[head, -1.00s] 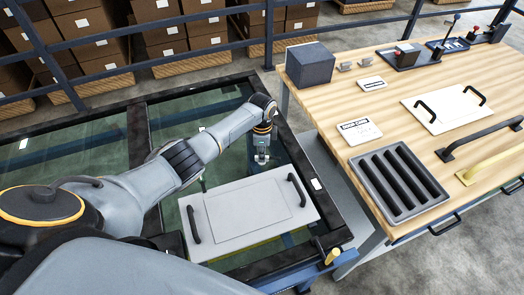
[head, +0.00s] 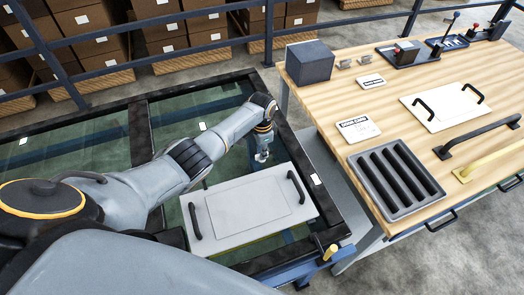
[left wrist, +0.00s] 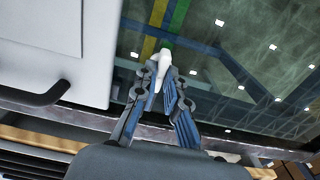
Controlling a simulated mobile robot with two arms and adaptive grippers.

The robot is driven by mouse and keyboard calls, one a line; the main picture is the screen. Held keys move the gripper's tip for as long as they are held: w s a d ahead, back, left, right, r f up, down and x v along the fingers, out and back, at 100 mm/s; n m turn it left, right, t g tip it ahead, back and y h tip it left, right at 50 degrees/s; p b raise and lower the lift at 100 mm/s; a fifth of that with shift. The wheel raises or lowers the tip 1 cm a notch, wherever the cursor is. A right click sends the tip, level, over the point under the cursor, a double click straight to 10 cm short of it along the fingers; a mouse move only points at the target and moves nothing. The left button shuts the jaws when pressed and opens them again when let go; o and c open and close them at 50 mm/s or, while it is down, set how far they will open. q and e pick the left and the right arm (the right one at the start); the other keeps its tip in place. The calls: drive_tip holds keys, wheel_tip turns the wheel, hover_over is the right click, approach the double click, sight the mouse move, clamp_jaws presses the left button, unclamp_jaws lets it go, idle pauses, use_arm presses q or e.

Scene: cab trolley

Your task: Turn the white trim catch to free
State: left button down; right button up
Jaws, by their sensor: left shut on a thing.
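My left gripper (head: 262,157) is over the dark-framed glass, just beyond the far edge of a pale panel (head: 225,219) with two dark handles. In the left wrist view, its two fingers (left wrist: 164,82) are closed around a small white catch (left wrist: 163,62). The catch's tip shows between and beyond the fingertips; its base and the way it is turned are hard to make out. In the head view the gripper mostly hides the catch. The panel lies beside the gripper, also seen in the left wrist view (left wrist: 75,30). My right gripper is not in view.
A wooden workbench (head: 325,105) stands to the right, with a dark block (head: 310,62), a slotted tray (head: 397,180), a white panel (head: 446,107) and loose handles. Blue rails (head: 230,42) and stacked boxes are behind. The glass to the left is clear below my arm.

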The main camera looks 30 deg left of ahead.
use_arm(q)
drive_tip(key=shift+a, duration=0.1)
drive_tip(key=c, duration=1.4)
unclamp_jaws()
wheel_tip(320, 180, up, 12)
